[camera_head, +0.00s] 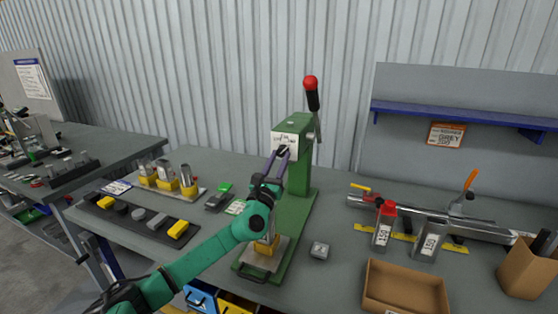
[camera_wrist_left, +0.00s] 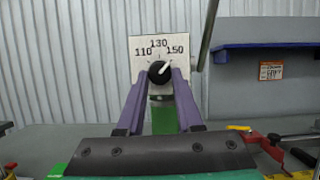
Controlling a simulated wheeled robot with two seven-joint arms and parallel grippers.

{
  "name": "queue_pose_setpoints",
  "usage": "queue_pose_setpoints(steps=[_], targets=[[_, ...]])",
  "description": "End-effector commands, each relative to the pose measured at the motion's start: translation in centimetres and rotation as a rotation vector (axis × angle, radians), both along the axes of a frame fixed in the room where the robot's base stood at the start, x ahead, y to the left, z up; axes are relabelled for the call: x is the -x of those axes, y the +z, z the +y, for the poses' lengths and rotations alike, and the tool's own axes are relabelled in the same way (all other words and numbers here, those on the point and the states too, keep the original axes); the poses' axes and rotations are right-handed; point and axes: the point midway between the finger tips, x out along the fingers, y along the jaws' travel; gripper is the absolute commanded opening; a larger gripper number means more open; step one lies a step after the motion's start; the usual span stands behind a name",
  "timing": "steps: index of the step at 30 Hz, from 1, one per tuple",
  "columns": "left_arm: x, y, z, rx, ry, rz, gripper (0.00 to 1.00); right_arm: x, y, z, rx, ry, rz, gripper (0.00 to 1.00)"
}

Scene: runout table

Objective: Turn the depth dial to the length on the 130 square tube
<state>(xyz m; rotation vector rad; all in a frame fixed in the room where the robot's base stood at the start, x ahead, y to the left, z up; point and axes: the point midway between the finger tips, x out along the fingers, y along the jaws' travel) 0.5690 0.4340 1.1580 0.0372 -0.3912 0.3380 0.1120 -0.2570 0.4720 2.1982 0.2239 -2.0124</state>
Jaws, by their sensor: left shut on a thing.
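The green press (camera_head: 297,185) stands on the table with a white dial plate (camera_head: 290,142) at its head. In the left wrist view the plate (camera_wrist_left: 145,50) reads 110, 130 and 150 from left to right. The black depth dial (camera_wrist_left: 158,73) has a white pointer aimed up and right, towards 150. My left gripper (camera_wrist_left: 160,80) has its purple fingers shut on the dial, one on each side; in the head view it (camera_head: 282,152) reaches up to the plate. Two labelled grey tubes (camera_head: 383,234) (camera_head: 429,240) stand at right; their small labels are hard to read. My right gripper is out of view.
A red-topped lever (camera_head: 312,95) rises above the press. Yellow-based cylinders (camera_head: 167,178) stand at left behind a dark strip of small parts (camera_head: 135,215). A cardboard tray (camera_head: 405,288) is at front right. A clamp rail (camera_head: 440,215) lies behind the tubes.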

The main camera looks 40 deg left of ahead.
Motion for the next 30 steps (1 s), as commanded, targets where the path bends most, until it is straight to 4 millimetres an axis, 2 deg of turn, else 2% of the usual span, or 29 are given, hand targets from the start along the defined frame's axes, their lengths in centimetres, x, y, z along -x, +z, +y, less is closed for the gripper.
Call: queue_pose_setpoints(steps=[12, 21, 30], targets=[[-0.06, 0.11, -0.30, 0.243, 0.000, -0.089, 0.00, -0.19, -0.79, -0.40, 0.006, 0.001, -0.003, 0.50], [-0.16, 0.33, -0.54, 0.478, 0.000, -0.170, 0.00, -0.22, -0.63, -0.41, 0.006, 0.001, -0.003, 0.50], [-0.18, 0.47, -0.62, 0.640, 0.001, -0.228, 0.00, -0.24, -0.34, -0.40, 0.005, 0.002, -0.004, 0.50]])
